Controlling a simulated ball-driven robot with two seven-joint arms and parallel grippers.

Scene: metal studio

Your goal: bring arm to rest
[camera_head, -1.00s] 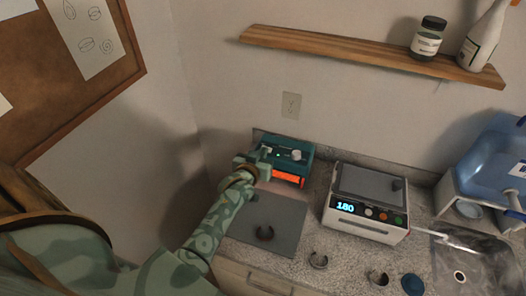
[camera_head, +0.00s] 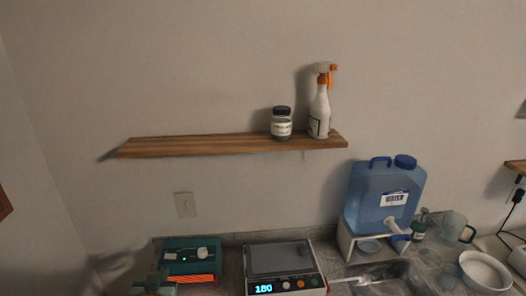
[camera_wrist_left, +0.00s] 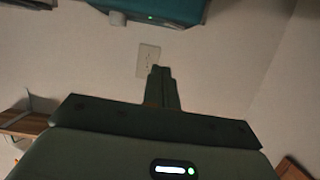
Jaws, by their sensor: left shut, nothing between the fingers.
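My left gripper (camera_head: 154,286) shows only in part at the bottom left of the head view, in front of the teal machine (camera_head: 190,260). In the left wrist view the gripper's fingers (camera_wrist_left: 160,72) are together with nothing between them. They point toward the wall, and the wall outlet (camera_wrist_left: 148,60) shows just beyond their tips. My right gripper is not in view.
A white device reading 180 (camera_head: 286,286) stands right of the teal machine. A wooden shelf (camera_head: 180,146) holds a jar (camera_head: 281,124) and a spray bottle (camera_head: 320,112). A blue water container (camera_head: 375,195) stands by the sink (camera_head: 395,284), with a white bowl (camera_head: 484,271) farther right.

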